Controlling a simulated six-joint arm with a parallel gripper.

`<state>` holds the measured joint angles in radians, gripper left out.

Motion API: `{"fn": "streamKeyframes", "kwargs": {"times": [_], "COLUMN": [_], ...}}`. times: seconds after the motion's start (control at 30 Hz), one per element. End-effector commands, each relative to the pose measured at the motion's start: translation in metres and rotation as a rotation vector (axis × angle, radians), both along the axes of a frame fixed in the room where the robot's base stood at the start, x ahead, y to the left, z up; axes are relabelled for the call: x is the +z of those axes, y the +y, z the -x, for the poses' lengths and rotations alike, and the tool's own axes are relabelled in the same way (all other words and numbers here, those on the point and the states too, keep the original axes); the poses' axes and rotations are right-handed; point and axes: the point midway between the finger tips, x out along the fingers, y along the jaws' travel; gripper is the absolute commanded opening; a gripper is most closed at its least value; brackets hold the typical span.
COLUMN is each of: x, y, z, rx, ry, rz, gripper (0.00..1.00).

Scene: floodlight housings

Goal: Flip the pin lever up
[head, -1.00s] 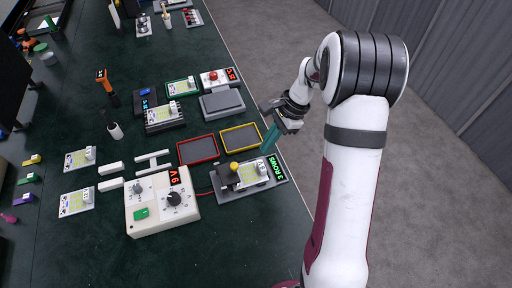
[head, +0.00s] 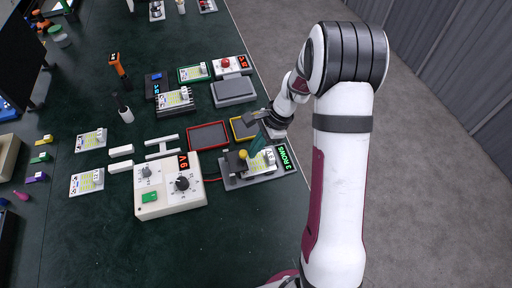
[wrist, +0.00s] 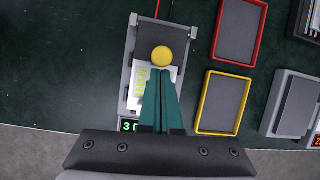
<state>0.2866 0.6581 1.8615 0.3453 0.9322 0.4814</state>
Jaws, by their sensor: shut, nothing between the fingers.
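A lever with a yellow ball knob (head: 243,154) stands on a grey fixture (head: 232,184) with a green "3 ROWS" display (head: 287,158). The knob also shows in the wrist view (wrist: 162,56), at the end of a dark block (wrist: 154,38). A white board (head: 264,163) with yellow-green print lies in the fixture, partly hidden by my fingers in the wrist view. My gripper (wrist: 160,71) has teal fingers that are together and empty. It is over the board, with its tips beside the knob; I cannot tell whether they touch it. In the head view my gripper (head: 255,151) points down at the fixture.
A yellow-rimmed tray (head: 234,127) and a red-rimmed tray (head: 191,141) are behind the fixture. A cream meter box (head: 150,208) with a dial stands to its left, joined by a red cable. A grey box (head: 234,91) lies farther back. The table's right edge is close by.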

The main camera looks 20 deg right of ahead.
Motion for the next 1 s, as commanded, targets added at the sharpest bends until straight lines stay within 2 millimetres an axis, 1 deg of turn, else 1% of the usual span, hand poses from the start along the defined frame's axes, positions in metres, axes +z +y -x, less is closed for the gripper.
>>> {"fn": "streamKeyframes", "kwargs": {"times": [0.17,1.0], "x": [0.001,0.013], "y": [0.001,0.009], "z": [0.000,0.000], "rx": [0.001,0.003], "ry": [-0.001,0.000], "rz": [0.011,0.185], "gripper": [0.00,0.00]}}
